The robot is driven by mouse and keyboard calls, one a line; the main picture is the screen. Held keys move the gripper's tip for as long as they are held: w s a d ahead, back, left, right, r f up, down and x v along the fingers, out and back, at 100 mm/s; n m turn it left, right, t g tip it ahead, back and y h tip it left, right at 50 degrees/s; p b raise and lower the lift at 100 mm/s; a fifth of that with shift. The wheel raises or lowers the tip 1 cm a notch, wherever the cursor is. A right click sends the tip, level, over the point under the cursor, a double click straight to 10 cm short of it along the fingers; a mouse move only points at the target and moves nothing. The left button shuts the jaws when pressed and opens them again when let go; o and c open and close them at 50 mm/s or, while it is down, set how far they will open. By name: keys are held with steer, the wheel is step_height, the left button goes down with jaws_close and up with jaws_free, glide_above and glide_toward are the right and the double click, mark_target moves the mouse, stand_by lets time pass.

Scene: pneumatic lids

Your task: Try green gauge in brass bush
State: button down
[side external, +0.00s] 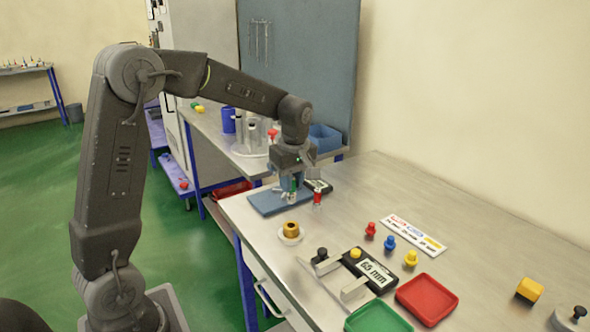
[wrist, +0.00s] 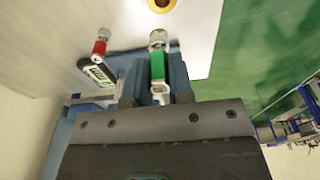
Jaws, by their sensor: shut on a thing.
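My gripper (side external: 287,190) is shut on the green gauge (side external: 293,184), a plug gauge with a green grip and metal ends. The wrist view shows the green gauge (wrist: 158,66) between my fingers, pointing away from them. It is over or close to the blue mat (side external: 262,207); I cannot tell if it touches. The brass bush (side external: 291,228) sits on a pale round base in front of the mat, apart from the gauge. In the wrist view the brass bush (wrist: 162,4) is cut by the top edge.
A red gauge (side external: 317,196) stands close to the right of my gripper, near a dark display device (side external: 319,186). Bench between mat and wall is clear.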

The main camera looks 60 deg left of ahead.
mark_target(291, 202)
steer(key=shift+s+d+f, duration=0.25)
steer(key=shift+s+d, duration=0.2)
steer(key=shift+f, duration=2.6)
steer(key=shift+f, duration=0.4)
stand_by(3.0)
steer(key=shift+w+r, duration=0.1)
steer(key=shift+r, duration=0.35)
stand_by(0.4)
steer(key=shift+r, duration=2.45)
